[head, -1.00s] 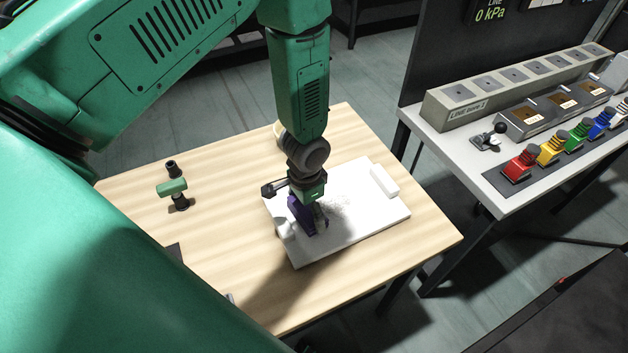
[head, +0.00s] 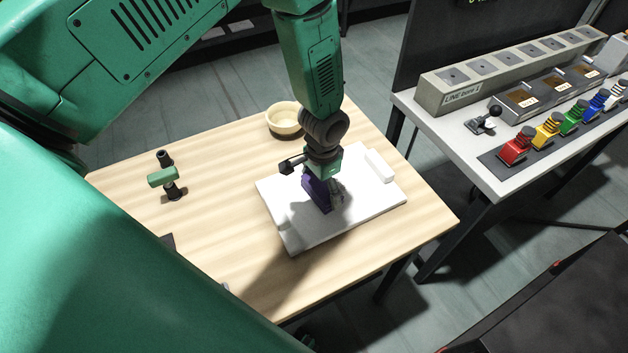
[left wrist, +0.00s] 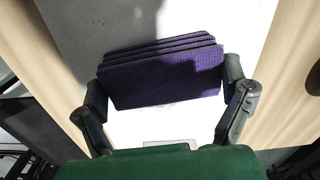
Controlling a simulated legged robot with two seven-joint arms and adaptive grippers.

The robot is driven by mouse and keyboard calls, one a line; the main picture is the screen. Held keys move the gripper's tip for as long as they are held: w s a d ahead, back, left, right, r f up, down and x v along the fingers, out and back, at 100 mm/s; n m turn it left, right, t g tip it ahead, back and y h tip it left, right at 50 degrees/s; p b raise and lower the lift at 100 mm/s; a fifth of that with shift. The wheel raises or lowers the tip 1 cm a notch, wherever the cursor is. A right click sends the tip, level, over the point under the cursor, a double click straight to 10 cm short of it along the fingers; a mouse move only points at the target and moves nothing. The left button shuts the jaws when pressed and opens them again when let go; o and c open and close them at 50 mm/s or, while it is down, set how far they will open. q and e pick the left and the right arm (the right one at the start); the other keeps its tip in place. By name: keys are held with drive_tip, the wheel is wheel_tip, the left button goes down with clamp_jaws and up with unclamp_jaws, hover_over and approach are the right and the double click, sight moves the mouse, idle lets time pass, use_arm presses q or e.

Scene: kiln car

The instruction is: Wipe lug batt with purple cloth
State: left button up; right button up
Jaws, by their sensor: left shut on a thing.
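The lug batt (head: 300,236) is a white slab with a raised lug at each end, lying flat on the wooden table. My left gripper (head: 325,200) is over the middle of the slab, pointing down. It is shut on the folded purple cloth (head: 316,192). In the left wrist view the purple cloth (left wrist: 165,75) spans between the two fingers of my left gripper (left wrist: 165,92), with the white batt (left wrist: 160,125) beneath. I cannot tell whether the cloth touches the slab. My right gripper is not in view.
A cream bowl (head: 285,121) stands at the table's far edge, behind the arm. A green-handled tool (head: 163,177) stands on the left of the table. A white bench at right holds a grey block (head: 500,70) and several coloured pieces. The left tabletop is mostly clear.

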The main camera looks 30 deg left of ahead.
sight(358, 178)
use_arm(q)
drive_tip(key=shift+w+d, duration=0.1)
drive_tip(key=shift+w+d+f+b, duration=0.1)
drive_tip(key=shift+w+d+b, duration=0.4)
drive_tip(key=shift+w, duration=0.45)
drive_tip(key=shift+w+d+b, duration=0.35)
drive_tip(key=shift+w+d, duration=0.15)
drive_tip(key=shift+w, duration=0.4)
drive_tip(key=shift+w+d, duration=0.3)
drive_tip(key=shift+w, duration=0.15)
drive_tip(key=shift+w, duration=0.15)
drive_tip(key=shift+w+d+b, duration=0.4)
drive_tip(key=shift+w+b, duration=0.2)
drive_tip(key=shift+w+d+b, duration=0.45)
drive_tip(key=shift+w+b, duration=0.05)
drive_tip(key=shift+w, duration=0.3)
drive_tip(key=shift+w+d+b, duration=0.45)
drive_tip(key=shift+w, duration=0.35)
